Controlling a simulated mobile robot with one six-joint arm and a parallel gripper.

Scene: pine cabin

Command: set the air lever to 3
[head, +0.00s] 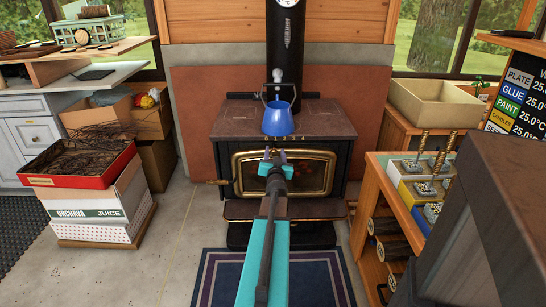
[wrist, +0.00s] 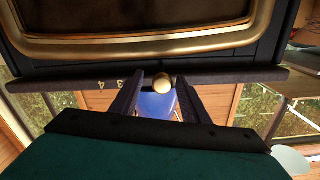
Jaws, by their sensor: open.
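The black wood stove (head: 322,122) stands ahead, with a row of small digits along its front top edge. The digits 3 (wrist: 119,84) and 4 (wrist: 100,85) show left of the left finger, and the knob is to the right of both. In the head view my gripper (head: 276,162) is open before the stove door, and the knob is not clear there.
A blue kettle (head: 279,120) stands on the stove top, just behind the digits. A crate stack with a red tray (head: 78,165) is at left. A wooden shelf unit (head: 378,185) stands at right. A dark blue rug (head: 310,275) lies on the floor before the stove.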

